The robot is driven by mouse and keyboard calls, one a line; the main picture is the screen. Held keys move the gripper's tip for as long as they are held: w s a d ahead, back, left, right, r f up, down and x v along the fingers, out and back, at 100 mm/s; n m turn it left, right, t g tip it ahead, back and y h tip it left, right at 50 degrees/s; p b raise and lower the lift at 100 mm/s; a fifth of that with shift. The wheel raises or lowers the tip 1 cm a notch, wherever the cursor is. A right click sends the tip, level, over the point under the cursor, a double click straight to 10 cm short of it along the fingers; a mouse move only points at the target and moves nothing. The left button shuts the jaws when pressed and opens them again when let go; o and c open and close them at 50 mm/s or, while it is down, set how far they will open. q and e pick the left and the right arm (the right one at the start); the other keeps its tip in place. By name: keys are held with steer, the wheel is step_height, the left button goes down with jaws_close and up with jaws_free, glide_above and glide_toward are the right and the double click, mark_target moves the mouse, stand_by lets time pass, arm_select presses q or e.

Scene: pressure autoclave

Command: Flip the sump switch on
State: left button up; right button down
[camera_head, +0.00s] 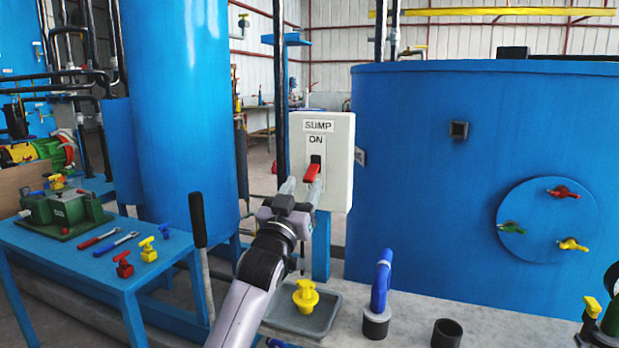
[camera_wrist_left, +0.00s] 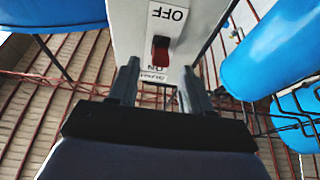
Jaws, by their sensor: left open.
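The sump switch is a white box (camera_head: 338,150) on a blue post, labelled SUMP with ON above its slot. Its red lever (camera_head: 312,173) sticks out below the black slot and appears tilted downward. In the left wrist view the box is upside down, with the red lever (camera_wrist_left: 161,50) between the OFF and ON labels. My left gripper (camera_head: 302,187) is open in front of the switch, its fingertips close to the lever. In the wrist view, the gripper (camera_wrist_left: 160,75) has a finger on each side of the lever's line; contact is not clear. The gripper hides the lower box front.
A blue tank (camera_head: 430,200) with coloured valve handles stands right of the switch. A tall blue cylinder (camera_head: 175,100) stands left. A blue table (camera_head: 60,245) holds tools and valves. A grey tray (camera_head: 325,320) with a yellow valve (camera_head: 306,296) and a blue pipe (camera_head: 381,280) lie below.

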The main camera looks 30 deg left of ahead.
mark_target(306, 180)
arm_select(q)
steer(key=shift+x, duration=2.4)
jaws_close()
